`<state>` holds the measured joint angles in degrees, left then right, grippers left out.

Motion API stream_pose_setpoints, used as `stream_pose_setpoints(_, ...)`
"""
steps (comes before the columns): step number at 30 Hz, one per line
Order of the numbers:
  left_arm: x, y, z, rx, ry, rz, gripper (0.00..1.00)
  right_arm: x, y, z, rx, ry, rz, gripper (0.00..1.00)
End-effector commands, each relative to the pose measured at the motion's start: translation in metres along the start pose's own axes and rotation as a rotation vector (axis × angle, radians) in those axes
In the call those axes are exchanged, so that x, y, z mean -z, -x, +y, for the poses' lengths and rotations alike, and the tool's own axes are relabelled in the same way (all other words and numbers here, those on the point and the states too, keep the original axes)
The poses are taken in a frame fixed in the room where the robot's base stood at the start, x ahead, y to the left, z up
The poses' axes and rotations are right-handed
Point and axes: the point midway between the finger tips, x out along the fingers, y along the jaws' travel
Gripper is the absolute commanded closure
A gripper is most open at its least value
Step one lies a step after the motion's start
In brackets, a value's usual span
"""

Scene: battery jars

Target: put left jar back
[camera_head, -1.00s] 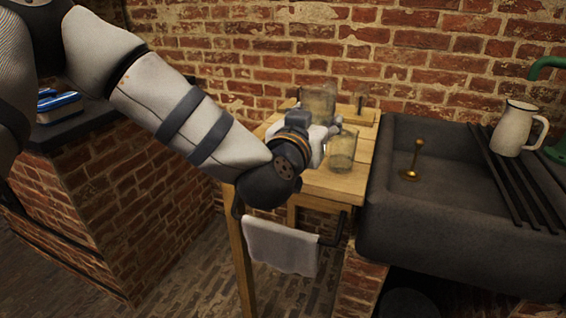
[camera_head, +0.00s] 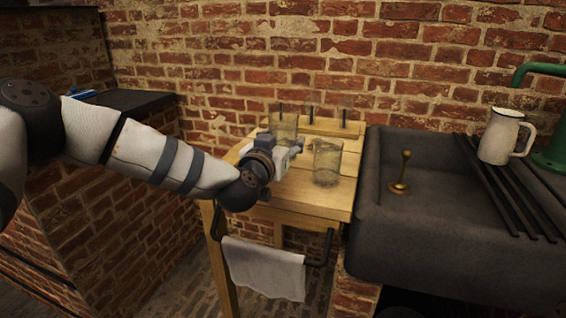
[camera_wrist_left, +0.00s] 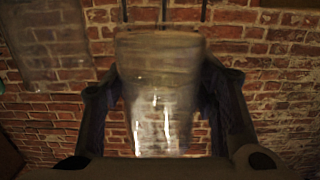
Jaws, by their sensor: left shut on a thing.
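My left gripper (camera_head: 291,144) is shut on a clear glass jar (camera_head: 286,122) at the back left of the small wooden table (camera_head: 307,195). The held jar (camera_wrist_left: 160,75) fills the middle of the left wrist view, between the two dark fingers. Its lower part is hidden behind the gripper in the head view, so I cannot tell whether it touches the table. A second clear glass jar (camera_head: 327,163) stands upright on the table, right of the gripper and apart from it. My right gripper is not in view.
Several thin dark rods, one (camera_head: 344,118) at the right, stand along the table's back near the brick wall. A dark sink (camera_head: 440,235) adjoins the table's right, with a brass plunger-like piece (camera_head: 401,175) and a white jug (camera_head: 500,137). A towel (camera_head: 263,268) hangs in front.

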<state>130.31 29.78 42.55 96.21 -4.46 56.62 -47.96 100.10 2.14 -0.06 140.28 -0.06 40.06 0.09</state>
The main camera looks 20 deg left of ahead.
Motion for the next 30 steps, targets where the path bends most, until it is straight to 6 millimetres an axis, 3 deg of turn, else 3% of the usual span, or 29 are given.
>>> stream_pose_setpoints(1, -0.014, -0.007, -0.003, 0.002, 0.001, -0.005, 0.84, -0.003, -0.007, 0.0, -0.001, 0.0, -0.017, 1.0)
stream_pose_setpoints(7, -0.025, -0.02, -0.01, 0.0, 0.001, 0.001, 0.84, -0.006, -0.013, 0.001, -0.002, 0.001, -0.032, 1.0)
stream_pose_setpoints(13, -0.053, -0.026, -0.012, 0.0, -0.001, 0.003, 0.84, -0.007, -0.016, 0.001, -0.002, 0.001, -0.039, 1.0)
stream_pose_setpoints(24, -0.057, -0.026, -0.012, 0.0, 0.0, 0.005, 0.84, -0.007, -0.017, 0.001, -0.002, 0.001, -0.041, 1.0)
stream_pose_setpoints(25, -0.057, -0.025, -0.012, 0.0, 0.0, 0.004, 0.4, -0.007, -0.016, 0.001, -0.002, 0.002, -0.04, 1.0)
stream_pose_setpoints(27, -0.057, -0.025, -0.012, 0.0, 0.0, 0.004, 0.26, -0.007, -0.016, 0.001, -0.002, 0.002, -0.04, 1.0)
stream_pose_setpoints(30, -0.057, -0.025, -0.012, 0.0, 0.0, 0.004, 0.26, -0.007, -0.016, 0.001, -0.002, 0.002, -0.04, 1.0)
